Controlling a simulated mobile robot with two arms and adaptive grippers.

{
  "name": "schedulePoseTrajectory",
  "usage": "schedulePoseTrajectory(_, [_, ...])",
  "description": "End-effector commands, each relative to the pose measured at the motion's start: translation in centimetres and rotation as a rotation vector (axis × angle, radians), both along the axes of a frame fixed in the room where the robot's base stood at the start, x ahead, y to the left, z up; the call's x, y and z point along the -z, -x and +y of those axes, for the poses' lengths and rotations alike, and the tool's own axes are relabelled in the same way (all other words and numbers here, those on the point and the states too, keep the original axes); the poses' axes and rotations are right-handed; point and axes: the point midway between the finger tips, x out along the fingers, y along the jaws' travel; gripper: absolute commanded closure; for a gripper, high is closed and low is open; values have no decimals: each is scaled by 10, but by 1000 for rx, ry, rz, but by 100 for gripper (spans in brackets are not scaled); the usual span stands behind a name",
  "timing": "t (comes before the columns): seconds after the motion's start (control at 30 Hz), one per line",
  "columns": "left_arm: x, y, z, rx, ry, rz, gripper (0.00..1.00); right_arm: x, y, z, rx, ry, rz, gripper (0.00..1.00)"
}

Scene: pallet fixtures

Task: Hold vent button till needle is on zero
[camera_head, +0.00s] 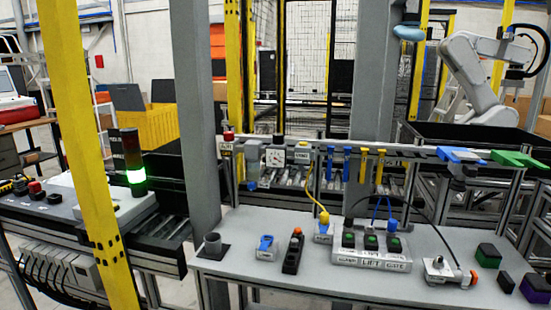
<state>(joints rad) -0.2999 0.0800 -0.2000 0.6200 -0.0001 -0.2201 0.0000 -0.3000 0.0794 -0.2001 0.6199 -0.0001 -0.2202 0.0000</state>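A small white gauge (275,157) with a round dial and dark needle marks is mounted at the left part of the grey rail behind the table. The dial is too small for me to read where the needle points. A small pale box with a label (302,153) sits just right of the gauge; it may be the vent button, but the lettering is not clear. A red-topped button on a labelled box (228,142) stands left of the gauge. Neither of my grippers is in view, and nothing touches these parts.
The grey table (330,275) holds a panel with several green-and-black buttons (371,247), a blue-topped switch (266,245) and a black pendant (293,252). A grey post (196,100) and yellow post (85,170) stand at left. The table's front middle is clear.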

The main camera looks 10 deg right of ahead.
Motion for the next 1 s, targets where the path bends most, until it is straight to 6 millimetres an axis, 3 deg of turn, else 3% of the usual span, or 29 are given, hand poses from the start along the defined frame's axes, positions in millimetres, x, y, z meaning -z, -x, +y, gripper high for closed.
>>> schedulePoseTrajectory(0.13, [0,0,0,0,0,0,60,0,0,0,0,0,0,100])
schedulePoseTrajectory(1.0, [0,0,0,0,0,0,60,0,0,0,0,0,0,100])
